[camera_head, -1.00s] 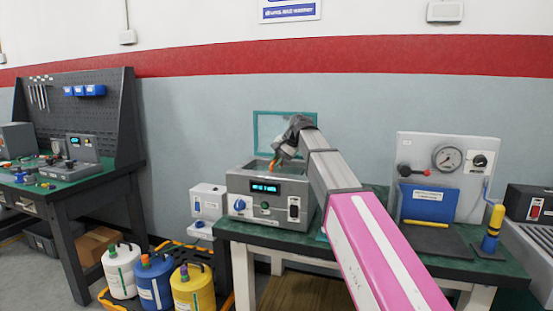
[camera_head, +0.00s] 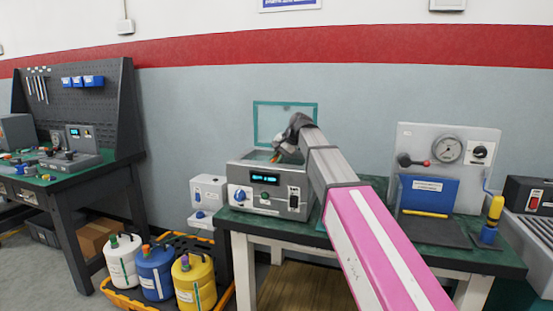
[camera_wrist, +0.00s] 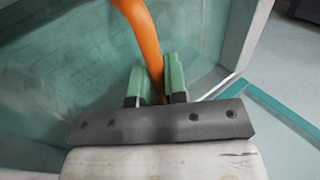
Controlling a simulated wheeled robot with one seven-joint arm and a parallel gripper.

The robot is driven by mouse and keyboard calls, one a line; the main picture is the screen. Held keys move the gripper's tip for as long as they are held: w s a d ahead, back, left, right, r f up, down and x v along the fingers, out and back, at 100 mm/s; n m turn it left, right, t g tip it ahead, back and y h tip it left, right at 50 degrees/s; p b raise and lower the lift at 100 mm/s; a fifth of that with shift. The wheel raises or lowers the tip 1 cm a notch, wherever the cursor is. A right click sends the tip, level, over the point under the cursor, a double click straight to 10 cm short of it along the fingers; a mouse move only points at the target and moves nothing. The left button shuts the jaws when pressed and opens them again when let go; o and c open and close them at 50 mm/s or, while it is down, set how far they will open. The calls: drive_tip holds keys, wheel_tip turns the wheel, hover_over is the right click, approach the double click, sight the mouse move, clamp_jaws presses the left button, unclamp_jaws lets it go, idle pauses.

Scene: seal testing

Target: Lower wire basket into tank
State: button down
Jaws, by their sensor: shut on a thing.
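The tank (camera_head: 242,174) is a grey box with a blue-lit display, a blue knob and a switch. It stands at the left end of the green-topped bench, its clear teal-edged lid (camera_head: 257,122) raised behind it. My gripper (camera_wrist: 158,85) has green fingertips shut on an orange handle (camera_wrist: 140,28). In the head view my gripper (camera_head: 279,154) is over the tank opening, and a little orange shows below it. In the wrist view, pale tank walls surround the handle. The wire basket's mesh cannot be made out in either view.
A panel with a gauge (camera_head: 447,150) and a blue plate stands to the right on the bench, beside a yellow-and-blue tool (camera_head: 492,220). Several jugs (camera_head: 155,272) stand in a yellow-edged tray at lower left. A pegboard bench (camera_head: 75,120) is further left.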

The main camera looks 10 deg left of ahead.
drive_tip(key=shift+f, duration=0.55)
idle(0.6)
drive_tip(key=c, duration=1.1)
unclamp_jaws()
drive_tip(key=shift+r, duration=0.1)
drive_tip(key=shift+r, duration=5.4)
